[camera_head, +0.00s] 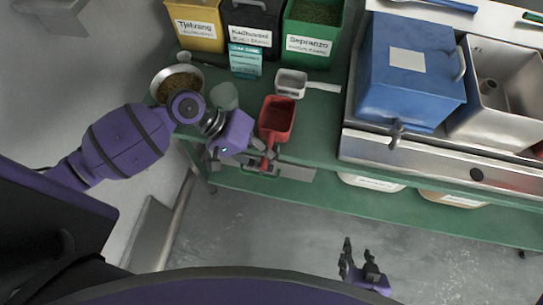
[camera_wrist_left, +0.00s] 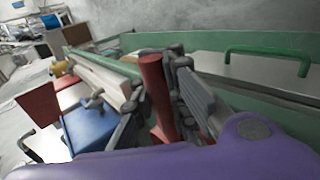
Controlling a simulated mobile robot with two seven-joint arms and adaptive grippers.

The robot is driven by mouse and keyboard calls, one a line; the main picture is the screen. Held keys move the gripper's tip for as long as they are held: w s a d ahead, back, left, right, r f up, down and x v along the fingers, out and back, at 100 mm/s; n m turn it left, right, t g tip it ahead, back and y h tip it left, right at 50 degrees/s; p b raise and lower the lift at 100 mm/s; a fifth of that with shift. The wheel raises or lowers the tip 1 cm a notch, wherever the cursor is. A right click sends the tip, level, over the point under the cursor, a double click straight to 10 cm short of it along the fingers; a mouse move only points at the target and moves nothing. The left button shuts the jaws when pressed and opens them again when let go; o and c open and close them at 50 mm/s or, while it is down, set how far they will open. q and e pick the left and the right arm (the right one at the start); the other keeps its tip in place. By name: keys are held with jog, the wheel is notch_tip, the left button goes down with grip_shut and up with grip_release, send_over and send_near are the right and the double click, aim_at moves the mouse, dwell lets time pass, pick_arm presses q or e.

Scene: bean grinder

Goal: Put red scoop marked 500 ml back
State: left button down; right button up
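The red scoop (camera_head: 278,113) is at the front of the green counter in the head view, its cup facing up and its handle pointing toward me. No marking on it is readable. My left gripper (camera_head: 264,152) is at the handle. In the left wrist view the red handle (camera_wrist_left: 154,88) stands between the fingers of my left gripper (camera_wrist_left: 157,92); I cannot tell whether they press on it. My right gripper (camera_head: 357,258) is open and empty, above the floor in front of the counter.
A white scoop (camera_head: 291,83) lies just behind the red one. Yellow, black and green labelled bins (camera_head: 313,28) line the back. A bowl of beans (camera_head: 178,84) is at the left. A blue box (camera_head: 410,75) and a metal basin (camera_head: 500,95) stand at the right.

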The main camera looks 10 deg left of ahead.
pick_arm(q)
jog(key=shift+f, duration=0.15)
jog(key=c, duration=1.7)
grip_release()
jog(key=shift+c, duration=0.2)
jog(key=v, duration=1.2)
jog(key=shift+r, duration=0.25)
